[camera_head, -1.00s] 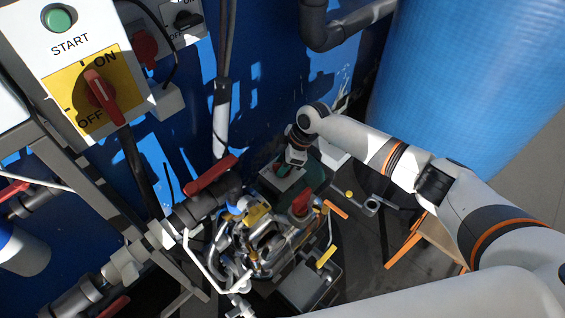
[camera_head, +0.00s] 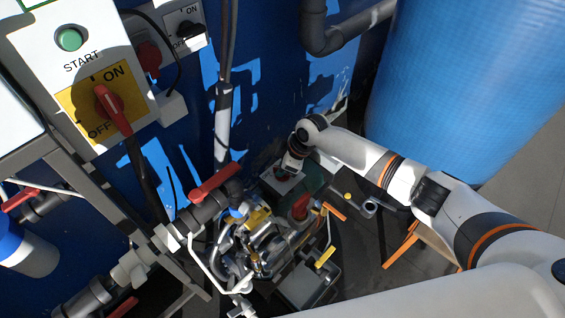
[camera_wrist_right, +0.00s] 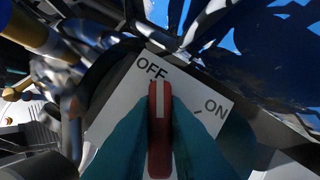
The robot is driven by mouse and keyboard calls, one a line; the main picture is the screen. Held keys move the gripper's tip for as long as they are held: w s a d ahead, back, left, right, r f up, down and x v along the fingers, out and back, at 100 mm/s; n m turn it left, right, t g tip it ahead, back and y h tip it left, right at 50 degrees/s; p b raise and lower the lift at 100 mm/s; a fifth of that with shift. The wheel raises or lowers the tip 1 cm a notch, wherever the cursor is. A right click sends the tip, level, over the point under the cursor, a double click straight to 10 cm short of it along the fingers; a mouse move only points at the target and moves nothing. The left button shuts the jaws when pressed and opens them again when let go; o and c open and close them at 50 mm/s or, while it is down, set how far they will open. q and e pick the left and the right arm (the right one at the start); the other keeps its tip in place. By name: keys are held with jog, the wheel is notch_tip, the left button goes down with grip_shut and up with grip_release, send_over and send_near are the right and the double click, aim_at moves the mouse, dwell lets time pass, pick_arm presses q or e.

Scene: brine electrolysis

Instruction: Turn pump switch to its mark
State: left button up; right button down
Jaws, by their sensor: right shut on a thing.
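The pump switch shows in the right wrist view as a red handle (camera_wrist_right: 159,130) with a white stripe, on a white plate (camera_wrist_right: 128,92) lettered OFF and ON. The stripe points up at OFF. A short dark mark line (camera_wrist_right: 197,112) lies towards ON, to the right. My right gripper (camera_wrist_right: 160,104) is shut on the handle, with a teal finger on either side. In the head view, my right gripper (camera_head: 284,172) reaches down to the small white switch box, and the handle is mostly hidden there. My left gripper is not in view.
Pipes and a metal pump assembly (camera_head: 262,240) stand just below the switch. A red-handled valve (camera_head: 215,184) is to its left. A control panel with a yellow ON/OFF plate (camera_head: 85,102) is at the upper left. A large blue tank (camera_head: 470,80) stands behind my right arm.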

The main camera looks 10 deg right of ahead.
jog(key=m+p, duration=0.2)
jog(key=m+t+h+p, duration=0.1)
jog(key=m+p, duration=0.3)
jog(key=p, duration=0.1)
jog(key=shift+a+r+t+h, duration=0.1)
jog(key=shift+r+t+h, duration=0.15)
jog(key=shift+t+h, duration=0.15)
jog(key=shift+m+h+p, duration=0.3)
jog(key=shift+m+p, duration=0.5)
jog(key=shift+m, duration=0.4)
jog(key=m+h+p, duration=0.1)
jog(key=m+p, duration=0.1)
jog(key=m, duration=0.1)
jog(key=shift+f+t, duration=0.15)
jog(key=shift+t, duration=0.25)
jog(key=shift+f+m+h, duration=0.1)
jog(key=shift+m+h, duration=0.7)
jog(key=shift+m, duration=1.2)
jog(key=c, duration=1.4)
grip_release()
jog(key=shift+c, duration=0.2)
jog(key=shift+p, duration=0.3)
